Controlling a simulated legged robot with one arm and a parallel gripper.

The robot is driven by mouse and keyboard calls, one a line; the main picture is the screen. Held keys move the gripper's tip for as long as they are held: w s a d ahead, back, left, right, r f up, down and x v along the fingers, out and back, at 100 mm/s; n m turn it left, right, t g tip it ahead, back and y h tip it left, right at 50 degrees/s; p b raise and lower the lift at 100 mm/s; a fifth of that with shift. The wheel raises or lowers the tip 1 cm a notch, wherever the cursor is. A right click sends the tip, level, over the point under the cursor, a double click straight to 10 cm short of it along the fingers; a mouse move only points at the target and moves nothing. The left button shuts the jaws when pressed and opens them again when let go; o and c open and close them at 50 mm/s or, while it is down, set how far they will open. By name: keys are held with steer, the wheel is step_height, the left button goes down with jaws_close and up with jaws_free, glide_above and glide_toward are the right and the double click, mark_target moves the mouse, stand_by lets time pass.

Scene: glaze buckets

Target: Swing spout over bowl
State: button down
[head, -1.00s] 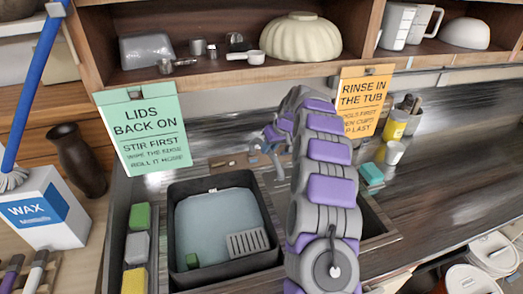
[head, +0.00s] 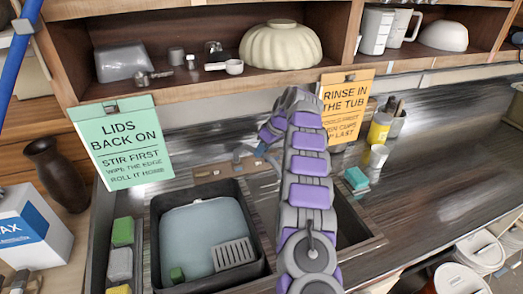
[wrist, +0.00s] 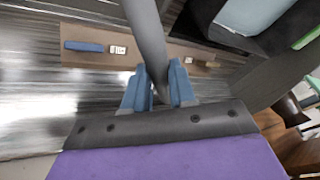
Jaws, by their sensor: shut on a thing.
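The grey tubular spout (wrist: 148,40) runs down between the blue fingers of my gripper (wrist: 158,80) in the wrist view. The fingers are shut on it. In the head view my gripper (head: 262,151) is behind the sink, near the brown tap base (head: 222,167), and the spout is too small there to make out clearly. The left sink bowl holds a dark tub (head: 156,240) with pale water and a light grey grate (head: 233,254). The right sink bowl (head: 350,230) is mostly hidden behind my arm.
A green sign (head: 122,143) and an orange sign (head: 346,100) hang from the shelf (head: 190,88) above the sink. Sponges (head: 120,263) line the left side. A teal block (head: 356,178) and a white cup (head: 377,157) stand right.

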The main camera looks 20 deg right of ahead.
stand_by(0.4)
steer(key=c, duration=0.9)
jaws_free()
steer(key=shift+d, duration=0.1)
